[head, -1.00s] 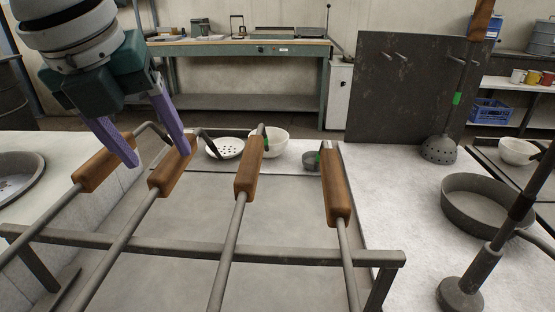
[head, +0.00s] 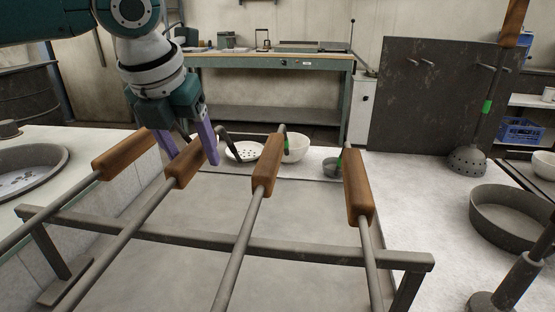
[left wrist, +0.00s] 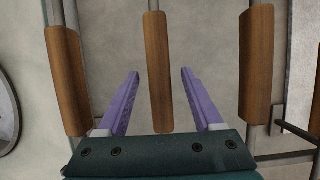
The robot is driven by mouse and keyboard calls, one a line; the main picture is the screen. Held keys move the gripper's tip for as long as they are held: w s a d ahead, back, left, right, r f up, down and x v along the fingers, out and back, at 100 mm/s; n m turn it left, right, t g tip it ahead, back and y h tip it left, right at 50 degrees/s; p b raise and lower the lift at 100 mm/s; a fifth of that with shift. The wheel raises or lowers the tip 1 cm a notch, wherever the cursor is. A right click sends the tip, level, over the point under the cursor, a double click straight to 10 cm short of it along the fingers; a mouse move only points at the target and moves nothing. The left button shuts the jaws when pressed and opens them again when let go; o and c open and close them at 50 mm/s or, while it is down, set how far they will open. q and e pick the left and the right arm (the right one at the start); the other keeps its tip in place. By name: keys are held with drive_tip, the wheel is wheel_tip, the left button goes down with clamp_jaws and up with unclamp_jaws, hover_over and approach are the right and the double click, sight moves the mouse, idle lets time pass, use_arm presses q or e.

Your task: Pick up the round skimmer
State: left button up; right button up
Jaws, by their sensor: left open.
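Several long-handled tools lie across a metal rack, with wooden grips at their far ends. Their heads are out of view, so I cannot tell which one is the round skimmer. My left gripper (head: 192,160) is open at the second wooden grip from the left (head: 184,164), one purple finger on each side of it. In the left wrist view, this grip (left wrist: 158,70) runs between the two open fingers (left wrist: 160,74), with gaps on both sides. I cannot tell how high the fingers are over it. My right gripper is not in view.
Neighbouring grips (head: 125,155) and (head: 266,165) lie close on both sides. The rack's crossbar (head: 300,250) runs nearer to me. Beyond stand a perforated white dish (head: 243,152), a white bowl (head: 297,146) and a grey cup (head: 331,170).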

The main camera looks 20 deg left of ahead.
use_arm(q)
drive_tip(key=shift+f, duration=0.15)
clamp_jaws()
idle(0.4)
drive_tip(key=shift+w, duration=0.1)
idle(0.9)
